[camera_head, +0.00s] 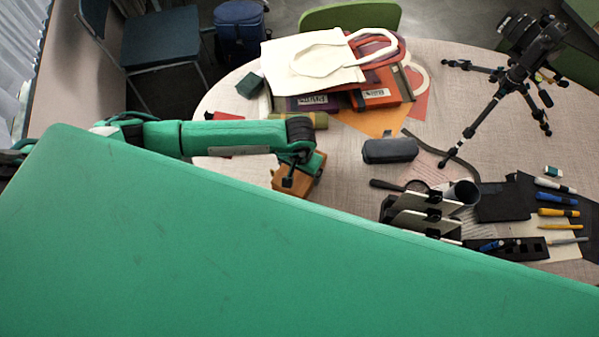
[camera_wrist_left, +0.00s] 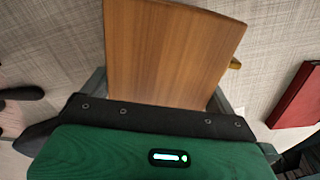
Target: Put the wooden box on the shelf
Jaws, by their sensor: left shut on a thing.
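The wooden box (camera_head: 285,184) is at the left part of the round table in the head view, partly covered by my left gripper (camera_head: 304,167). In the left wrist view the box (camera_wrist_left: 170,50) shows as a broad brown wood-grained face between the fingers of my left gripper (camera_wrist_left: 160,97). The gripper is shut on it. I cannot tell whether the box touches the table. My right gripper is not in view. I cannot make out a shelf in these frames.
A large green surface (camera_head: 200,250) covers the lower head view and hides what lies under it. A pale bag (camera_head: 312,68) lies on books at the back. A grey pouch (camera_head: 390,150), camera tripod (camera_head: 505,85) and pens (camera_head: 556,199) occupy the table (camera_head: 450,60).

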